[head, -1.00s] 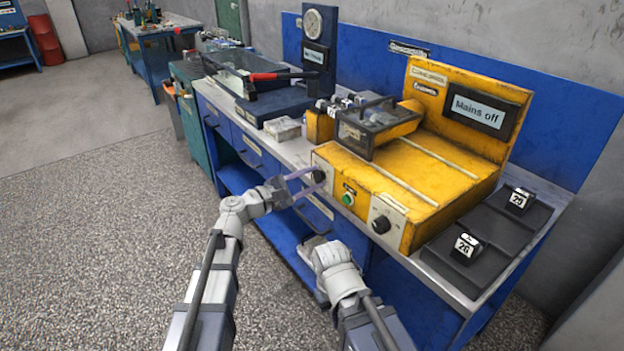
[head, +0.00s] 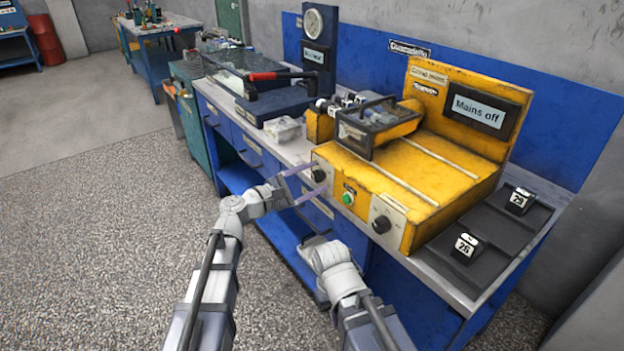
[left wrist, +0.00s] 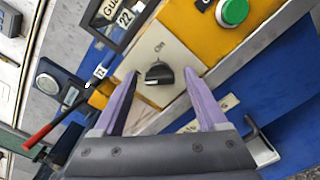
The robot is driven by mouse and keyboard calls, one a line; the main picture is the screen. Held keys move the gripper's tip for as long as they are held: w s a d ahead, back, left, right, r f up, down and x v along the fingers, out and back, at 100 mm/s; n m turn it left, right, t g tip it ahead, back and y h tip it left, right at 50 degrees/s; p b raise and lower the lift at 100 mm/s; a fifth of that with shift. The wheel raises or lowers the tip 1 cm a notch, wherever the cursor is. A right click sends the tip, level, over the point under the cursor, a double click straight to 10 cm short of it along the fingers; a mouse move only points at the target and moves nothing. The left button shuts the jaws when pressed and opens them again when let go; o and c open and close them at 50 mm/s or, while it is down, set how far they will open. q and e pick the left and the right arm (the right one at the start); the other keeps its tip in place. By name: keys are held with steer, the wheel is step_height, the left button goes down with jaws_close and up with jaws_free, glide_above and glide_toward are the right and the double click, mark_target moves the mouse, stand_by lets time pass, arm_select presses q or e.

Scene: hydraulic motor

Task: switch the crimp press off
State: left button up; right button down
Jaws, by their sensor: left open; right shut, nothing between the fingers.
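The yellow crimp press (head: 400,190) stands on the bench, its display (head: 479,110) reading "Mains off". A black rotary knob (head: 319,174) sits on a pale plate at the left end of its front. In the left wrist view the knob (left wrist: 158,73) shows below a label that looks like "On"; its exact setting is hard to read. My left gripper (head: 313,178) is open in front of the knob. Its purple fingers (left wrist: 160,76) lie either side of the knob in the picture, apparently clear of it. My right gripper (head: 313,243) is shut and empty, low before the bench.
A green button (head: 348,198) and a second black knob (head: 381,224) are on the press front. A black tray (head: 460,274) with numbered blocks is at the right. A grey block (head: 283,129) and a red-handled tool (head: 270,76) lie left. Floor at left is clear.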

arm_select(q)
steer(key=v, duration=0.7)
steer(key=shift+s+a, duration=0.25)
steer(key=shift+a, duration=0.05)
